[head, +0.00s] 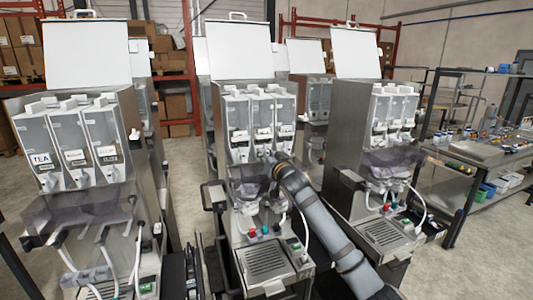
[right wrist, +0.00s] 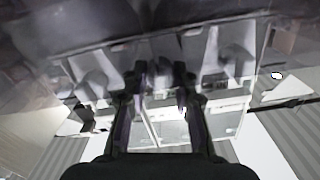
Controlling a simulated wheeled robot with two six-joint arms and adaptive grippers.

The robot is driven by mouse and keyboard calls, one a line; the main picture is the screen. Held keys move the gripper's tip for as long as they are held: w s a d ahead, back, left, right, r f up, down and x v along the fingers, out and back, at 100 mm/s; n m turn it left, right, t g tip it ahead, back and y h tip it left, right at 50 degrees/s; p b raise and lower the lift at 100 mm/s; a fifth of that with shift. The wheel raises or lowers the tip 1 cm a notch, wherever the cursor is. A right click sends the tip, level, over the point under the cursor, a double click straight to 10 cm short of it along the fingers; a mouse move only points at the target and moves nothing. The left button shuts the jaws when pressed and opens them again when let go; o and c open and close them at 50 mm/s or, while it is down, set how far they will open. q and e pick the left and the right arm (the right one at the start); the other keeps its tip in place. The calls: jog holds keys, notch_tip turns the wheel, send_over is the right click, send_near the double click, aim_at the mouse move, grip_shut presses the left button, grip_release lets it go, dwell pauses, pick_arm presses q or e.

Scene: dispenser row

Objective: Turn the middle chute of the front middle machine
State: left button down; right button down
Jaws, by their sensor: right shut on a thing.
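The front middle machine (head: 228,110) stands in the centre of the head view, with its white lid up and several canisters side by side. My right arm reaches in from the lower right, and my right gripper (head: 270,167) is at the machine's middle chute. In the right wrist view the two dark fingers (right wrist: 161,78) stand on either side of the pale middle chute (right wrist: 160,74), shut on it. The chutes on either side of it (right wrist: 93,72) (right wrist: 232,55) are free. The chute's exact angle is hard to tell, as the fingers cover much of it. My left gripper is not in view.
A machine with a TEA label (head: 84,145) stands at left and another machine (head: 345,120) at right. Under the middle canisters is a smoky clear cover (head: 243,185), with hoses and a drip tray (head: 264,262) below. A steel workbench (head: 495,155) is at far right.

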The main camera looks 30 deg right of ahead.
jog(key=shift+f+n+p, duration=0.1)
jog(key=shift+n+p, duration=0.25)
jog(key=shift+n, duration=0.75)
jog(key=c, duration=1.4)
grip_release()
jog(key=shift+s, duration=0.35)
jog(key=v, duration=0.6)
jog(key=shift+s+a, duration=0.15)
jog(key=shift+s, duration=0.2)
